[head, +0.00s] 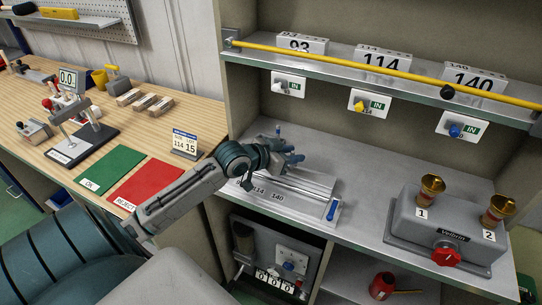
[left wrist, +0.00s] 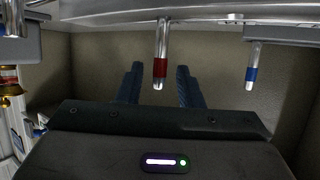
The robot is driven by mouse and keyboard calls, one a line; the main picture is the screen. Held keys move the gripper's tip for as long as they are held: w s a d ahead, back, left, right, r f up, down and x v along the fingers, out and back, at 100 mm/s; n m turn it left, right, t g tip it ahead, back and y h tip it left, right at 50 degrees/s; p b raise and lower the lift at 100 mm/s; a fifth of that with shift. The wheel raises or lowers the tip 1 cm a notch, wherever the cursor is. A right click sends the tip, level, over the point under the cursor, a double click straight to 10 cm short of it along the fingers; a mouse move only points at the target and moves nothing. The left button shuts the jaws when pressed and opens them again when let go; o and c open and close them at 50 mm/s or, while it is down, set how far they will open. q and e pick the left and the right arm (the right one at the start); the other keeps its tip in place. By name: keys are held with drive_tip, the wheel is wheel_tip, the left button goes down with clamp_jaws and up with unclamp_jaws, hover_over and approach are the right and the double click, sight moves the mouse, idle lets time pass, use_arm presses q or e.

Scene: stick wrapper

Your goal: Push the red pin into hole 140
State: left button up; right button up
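A silver metal fixture (head: 312,188) lies on the grey bench, with labels 114 and 140 (head: 277,198) on its front face. The hole itself cannot be made out. My left gripper (head: 295,158) is over the fixture's far part. In the left wrist view its two blue fingers stand apart, and the red-banded pin (left wrist: 160,68) shows in the gap with space on both sides. The red pin is not discernible in the head view. A blue-banded pin (left wrist: 251,74) is to its right in the wrist view; a blue pin (head: 332,210) shows at the fixture's near right end.
A grey box (head: 400,228) with two brass cups and a red knob stands right of the fixture. Above, a shelf carries number blocks (head: 380,60) and a yellow rod (head: 390,66). A wooden table (head: 60,165) is on the left. Bench between fixture and box is clear.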

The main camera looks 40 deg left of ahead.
use_arm(q)
drive_tip(key=p+v, duration=0.4)
drive_tip(key=v, duration=0.5)
drive_tip(key=shift+s+r, duration=0.2)
drive_tip(key=shift+s, duration=0.15)
drive_tip(key=shift+a+f, duration=0.1)
idle(0.3)
